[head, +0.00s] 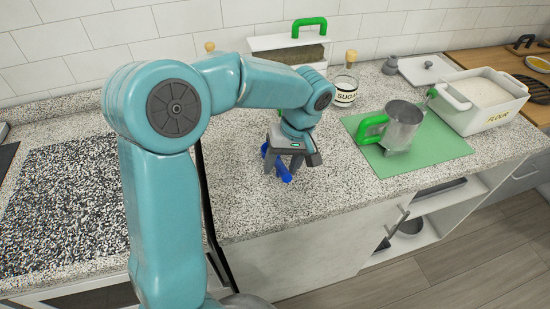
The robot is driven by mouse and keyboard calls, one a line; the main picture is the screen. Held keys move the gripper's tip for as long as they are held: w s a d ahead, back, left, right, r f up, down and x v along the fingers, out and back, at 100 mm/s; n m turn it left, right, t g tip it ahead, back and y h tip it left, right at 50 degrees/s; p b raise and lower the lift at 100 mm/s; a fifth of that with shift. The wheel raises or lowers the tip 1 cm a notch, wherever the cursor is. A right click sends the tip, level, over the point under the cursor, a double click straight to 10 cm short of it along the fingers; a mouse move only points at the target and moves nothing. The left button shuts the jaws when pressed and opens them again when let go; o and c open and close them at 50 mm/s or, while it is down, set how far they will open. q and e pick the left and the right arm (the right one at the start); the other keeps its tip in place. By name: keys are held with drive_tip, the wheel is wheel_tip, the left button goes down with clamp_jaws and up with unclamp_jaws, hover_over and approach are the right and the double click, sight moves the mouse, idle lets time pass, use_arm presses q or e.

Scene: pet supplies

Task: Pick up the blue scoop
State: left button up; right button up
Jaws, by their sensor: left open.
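The blue scoop (283,171) lies on the speckled counter, left of the green mat. My left gripper (285,170) points down over the scoop, with its fingers around or just beside the blue part. The jaws are open, and I cannot tell whether they touch the scoop. Part of the scoop is hidden behind the gripper. My right gripper is not in view.
A metal cup with a green handle (403,125) stands on a green mat (440,148). Behind are a sugar jar (345,92) and a box with a green handle (290,45). A white flour container (484,104) stands at right. The counter's front edge is close to the scoop.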

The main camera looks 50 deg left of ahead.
use_arm(q)
drive_tip(key=x, duration=0.3)
drive_tip(key=shift+w+d, duration=0.1)
drive_tip(key=shift+w, duration=0.05)
drive_tip(key=shift+s+f, duration=0.2)
drive_tip(key=shift+f, duration=0.25)
drive_tip(key=shift+c, duration=0.3)
drive_tip(key=shift+w, duration=0.1)
clamp_jaws()
drive_tip(key=shift+r, duration=0.1)
